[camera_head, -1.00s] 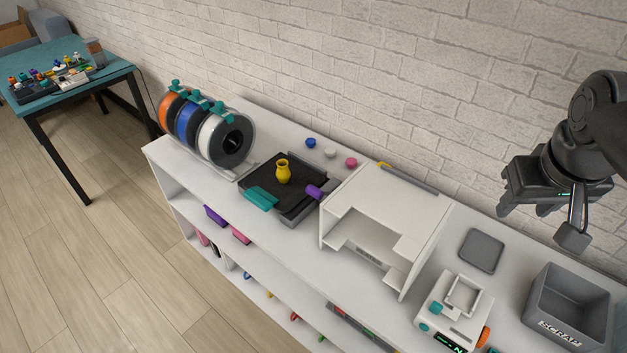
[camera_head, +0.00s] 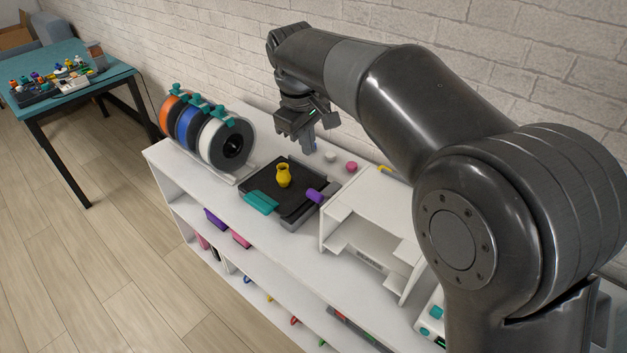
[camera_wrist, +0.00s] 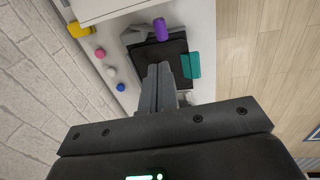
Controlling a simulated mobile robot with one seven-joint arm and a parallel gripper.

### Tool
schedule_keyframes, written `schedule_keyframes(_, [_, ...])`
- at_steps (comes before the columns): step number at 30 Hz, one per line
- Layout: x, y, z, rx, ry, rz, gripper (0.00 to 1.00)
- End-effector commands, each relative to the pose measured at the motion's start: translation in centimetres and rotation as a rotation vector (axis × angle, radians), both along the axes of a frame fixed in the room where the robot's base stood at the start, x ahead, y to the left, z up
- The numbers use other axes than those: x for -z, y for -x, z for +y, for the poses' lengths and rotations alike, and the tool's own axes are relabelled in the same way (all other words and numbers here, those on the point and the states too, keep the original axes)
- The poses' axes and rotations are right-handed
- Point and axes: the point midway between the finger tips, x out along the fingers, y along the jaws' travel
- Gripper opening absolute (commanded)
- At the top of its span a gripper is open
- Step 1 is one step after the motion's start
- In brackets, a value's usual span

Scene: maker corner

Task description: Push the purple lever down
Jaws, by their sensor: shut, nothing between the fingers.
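The purple lever (camera_head: 314,196) sticks up at the right side of a dark print bed (camera_head: 262,187) on the white shelf top. It also shows in the wrist view (camera_wrist: 161,29), at the far end of the bed. A small yellow vase (camera_head: 284,175) stands on the bed. A teal tab (camera_head: 261,202) is at the bed's front edge. My gripper (camera_head: 308,148) is shut and empty, pointing down above the back of the shelf, behind the bed and apart from the lever. In the wrist view, its shut fingers (camera_wrist: 158,72) overlap the bed and hide the vase.
Filament spools (camera_head: 226,143) stand left of the bed. A white open housing (camera_head: 372,215) stands close on its right. White and pink knobs (camera_head: 351,166) lie along the back, near the brick wall (camera_head: 220,50). My arm covers the right side of the view.

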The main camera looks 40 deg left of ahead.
Motion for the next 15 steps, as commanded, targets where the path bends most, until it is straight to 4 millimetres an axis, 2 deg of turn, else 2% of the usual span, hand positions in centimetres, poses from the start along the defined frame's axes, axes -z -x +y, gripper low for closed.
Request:
schedule_keyframes(5, [1.5, -0.1, 0.2, -0.005, 0.005, 0.002, 0.00])
schedule_keyframes(15, [8.4, -1.2, 0.1, -0.004, 0.007, 0.002, 0.00])
